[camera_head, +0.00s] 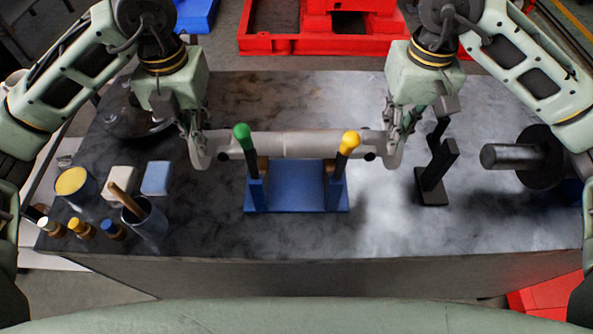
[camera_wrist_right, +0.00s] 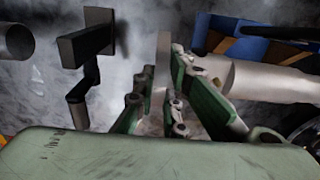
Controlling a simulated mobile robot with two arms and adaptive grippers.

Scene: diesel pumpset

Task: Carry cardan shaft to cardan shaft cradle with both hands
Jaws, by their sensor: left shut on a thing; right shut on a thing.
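The cardan shaft (camera_head: 300,145) is a light grey metal bar with a forked yoke at each end. It lies crosswise over the blue cardan shaft cradle (camera_head: 297,187), between its two posts, one with a green knob and one with a yellow knob. I cannot tell whether it rests in the cradle. My left gripper (camera_head: 197,140) is shut on the shaft's left end. My right gripper (camera_head: 393,140) is shut on its right end. In the right wrist view the shaft (camera_wrist_right: 265,80) runs off to the right from the green fingers (camera_wrist_right: 175,95), toward the cradle's blue part (camera_wrist_right: 255,48).
A black stand (camera_head: 437,170) is close right of my right gripper. A dark flanged part with a grey stub (camera_head: 512,156) lies further right. A cup with a handle (camera_head: 145,222), a yellow-topped can (camera_head: 73,184) and small blocks stand front left. The table's front middle is clear.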

